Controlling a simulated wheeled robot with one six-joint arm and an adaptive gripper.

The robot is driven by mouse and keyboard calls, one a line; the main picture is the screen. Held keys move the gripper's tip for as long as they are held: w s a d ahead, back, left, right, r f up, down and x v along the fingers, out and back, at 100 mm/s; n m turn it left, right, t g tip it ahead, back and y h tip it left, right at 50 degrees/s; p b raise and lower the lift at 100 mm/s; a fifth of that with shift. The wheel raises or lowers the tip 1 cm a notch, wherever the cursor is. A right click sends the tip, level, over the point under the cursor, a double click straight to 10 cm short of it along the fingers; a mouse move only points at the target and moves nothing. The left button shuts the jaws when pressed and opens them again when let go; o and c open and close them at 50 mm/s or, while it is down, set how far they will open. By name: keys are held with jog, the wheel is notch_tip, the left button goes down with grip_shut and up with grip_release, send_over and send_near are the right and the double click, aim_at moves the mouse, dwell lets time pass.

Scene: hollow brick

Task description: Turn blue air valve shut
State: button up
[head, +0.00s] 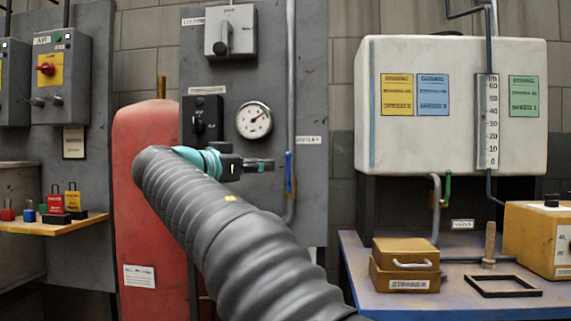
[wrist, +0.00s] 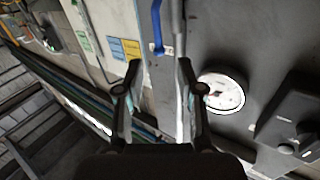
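The blue air valve handle (head: 289,165) is on the thin grey vertical pipe at the right of the dark panel. It hangs upright, in line with the pipe. In the wrist view the blue handle (wrist: 157,27) shows at the top middle, beyond the fingertips. My gripper (head: 268,165) is just left of the handle in the head view, with a small gap in the picture. In the wrist view my gripper (wrist: 159,72) has its two fingers spread with nothing between them. The valve body is small and hard to make out.
A round gauge (head: 254,120) is on the panel near my gripper. A red tank (head: 137,215) stands behind my arm. At the right, a white tank (head: 450,80) with a green handle (head: 447,186) below it is above a blue bench (head: 380,303) with brown boxes.

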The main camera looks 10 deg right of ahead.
aim_at(288, 163)
jog(key=p+x, duration=0.1)
jog(key=x, duration=0.9)
jog(key=shift+w+d, duration=0.2)
jog(key=shift+d, duration=0.05)
grip_shut()
jog(key=shift+a, duration=0.25)
jog(key=shift+s+r, duration=0.1)
